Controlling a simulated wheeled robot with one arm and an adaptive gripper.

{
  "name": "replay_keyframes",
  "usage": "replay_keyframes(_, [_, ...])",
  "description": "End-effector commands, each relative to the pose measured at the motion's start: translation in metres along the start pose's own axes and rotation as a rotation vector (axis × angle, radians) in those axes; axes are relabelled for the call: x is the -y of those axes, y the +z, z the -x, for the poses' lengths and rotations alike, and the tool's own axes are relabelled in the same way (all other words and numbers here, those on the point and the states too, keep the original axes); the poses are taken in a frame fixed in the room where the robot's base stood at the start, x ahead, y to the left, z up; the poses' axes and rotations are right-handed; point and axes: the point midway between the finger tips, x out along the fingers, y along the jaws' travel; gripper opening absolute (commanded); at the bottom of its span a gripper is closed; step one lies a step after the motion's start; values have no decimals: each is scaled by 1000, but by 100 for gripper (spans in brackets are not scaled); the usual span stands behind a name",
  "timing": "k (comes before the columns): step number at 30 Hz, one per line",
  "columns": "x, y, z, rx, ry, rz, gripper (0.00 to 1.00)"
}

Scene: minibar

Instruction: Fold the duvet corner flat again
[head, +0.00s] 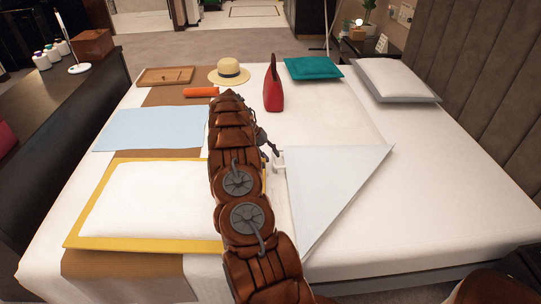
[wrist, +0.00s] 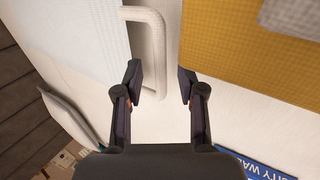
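The duvet corner (head: 325,185) is a pale grey-blue triangle folded over on the white bed, right of my arm. A small white handle (head: 279,160) sits at its left edge. In the wrist view the handle (wrist: 150,45) is a rounded white loop beside the pale textured duvet panel (wrist: 65,30). My gripper (wrist: 161,82) is open, with its fingertips apart at the near end of the loop. I cannot tell whether they touch it. In the head view my gripper (head: 269,146) is small and partly hidden by my arm, just above the handle.
A yellow-bordered white cushion (head: 145,200) lies left of my arm, and a pale blue cloth (head: 150,130) behind it. A red bag (head: 273,88), straw hat (head: 229,72), teal cushion (head: 313,68) and white pillow (head: 395,79) are farther back. The bed's right side is clear.

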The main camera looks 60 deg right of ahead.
Motion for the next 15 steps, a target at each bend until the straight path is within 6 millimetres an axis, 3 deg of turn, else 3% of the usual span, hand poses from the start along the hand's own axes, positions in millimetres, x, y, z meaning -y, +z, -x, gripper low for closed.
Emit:
replay_keyframes(9, [0,0,-5,0,0,0,39])
replay_keyframes(15, [0,0,-5,0,0,1,18])
